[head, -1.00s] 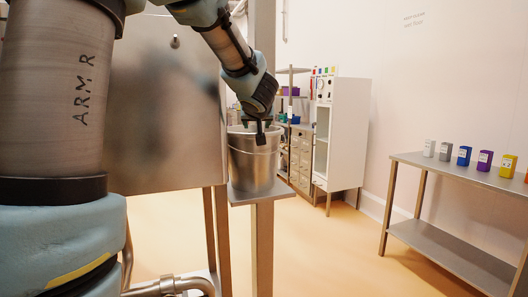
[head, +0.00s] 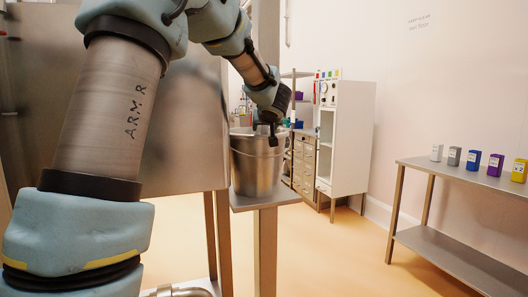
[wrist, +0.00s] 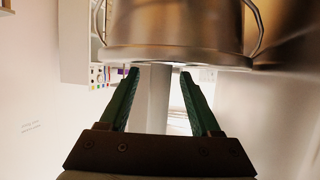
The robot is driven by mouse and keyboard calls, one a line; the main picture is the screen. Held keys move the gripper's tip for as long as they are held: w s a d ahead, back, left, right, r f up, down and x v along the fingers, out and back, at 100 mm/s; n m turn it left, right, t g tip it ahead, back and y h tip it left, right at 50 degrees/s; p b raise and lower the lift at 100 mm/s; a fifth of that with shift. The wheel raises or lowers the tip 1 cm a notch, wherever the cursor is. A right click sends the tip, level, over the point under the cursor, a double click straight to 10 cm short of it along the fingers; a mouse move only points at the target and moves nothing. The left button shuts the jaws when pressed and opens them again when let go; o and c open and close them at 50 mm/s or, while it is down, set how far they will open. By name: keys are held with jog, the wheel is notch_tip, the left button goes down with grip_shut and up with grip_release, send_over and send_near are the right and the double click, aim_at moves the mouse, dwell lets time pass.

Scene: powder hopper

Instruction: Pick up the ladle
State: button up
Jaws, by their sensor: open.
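I cannot make out a ladle in either view. A metal bucket (head: 257,170) stands on a small ledge beside the big steel hopper, and its inside is hidden from the head camera. My gripper (head: 272,141) is at the bucket's upper right rim in the head view, pointing down. In the wrist view, which looks upside down, my gripper (wrist: 160,72) has its green fingers spread with nothing between them. The bucket (wrist: 175,25) fills the top of that view, with its rim just beyond the fingertips and a wire handle at its side.
The steel hopper (head: 185,125) stands left of the bucket. A post rises behind the ledge (head: 265,199). A white cabinet (head: 345,140) and drawers stand behind. A side table (head: 450,180) at right bears several coloured containers. The floor between is clear.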

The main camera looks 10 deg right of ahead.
jog(key=shift+x, duration=1.55)
grip_shut()
